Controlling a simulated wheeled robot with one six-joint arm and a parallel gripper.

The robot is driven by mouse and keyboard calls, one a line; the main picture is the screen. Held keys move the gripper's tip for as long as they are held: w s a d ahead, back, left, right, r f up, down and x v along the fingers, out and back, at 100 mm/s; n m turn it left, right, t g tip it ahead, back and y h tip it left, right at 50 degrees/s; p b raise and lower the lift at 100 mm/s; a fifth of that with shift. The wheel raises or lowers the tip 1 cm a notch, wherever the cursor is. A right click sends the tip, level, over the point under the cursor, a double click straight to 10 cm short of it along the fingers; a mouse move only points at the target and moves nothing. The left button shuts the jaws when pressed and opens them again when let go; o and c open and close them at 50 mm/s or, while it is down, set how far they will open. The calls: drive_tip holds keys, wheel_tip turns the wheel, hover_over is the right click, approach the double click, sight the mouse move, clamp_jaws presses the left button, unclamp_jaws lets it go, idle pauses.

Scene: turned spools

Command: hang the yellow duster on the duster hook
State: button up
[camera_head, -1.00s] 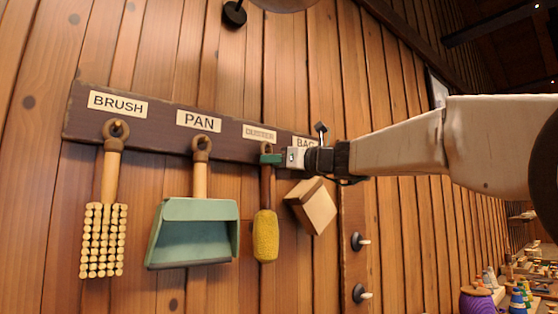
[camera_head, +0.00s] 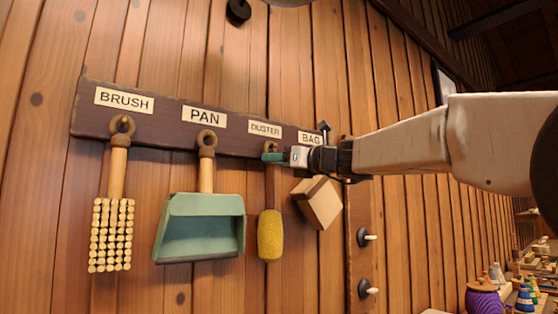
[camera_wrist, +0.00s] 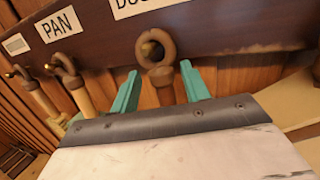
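The yellow duster (camera_head: 270,236) hangs upright under the DUSTER label on the wall board, its yellow head lowest. In the wrist view its wooden ring (camera_wrist: 168,48) appears to be around the duster hook (camera_wrist: 148,47), and its collar and handle top (camera_wrist: 163,80) show below. My gripper (camera_head: 272,157) is at the top of the duster's handle, just below the board. In the wrist view the green fingers of my gripper (camera_wrist: 160,90) stand on both sides of the handle, with gaps between. The gripper is open. The lower handle is hidden there.
The dark board (camera_head: 168,113) also carries a brush (camera_head: 111,235) and a green pan (camera_head: 201,228) to the left. A box-like bag (camera_head: 318,203) hangs close on the right, under my arm. Two pegs (camera_head: 365,238) (camera_head: 367,288) stick out at lower right.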

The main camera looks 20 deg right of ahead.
drive_tip(key=v, duration=0.8)
idle(0.4)
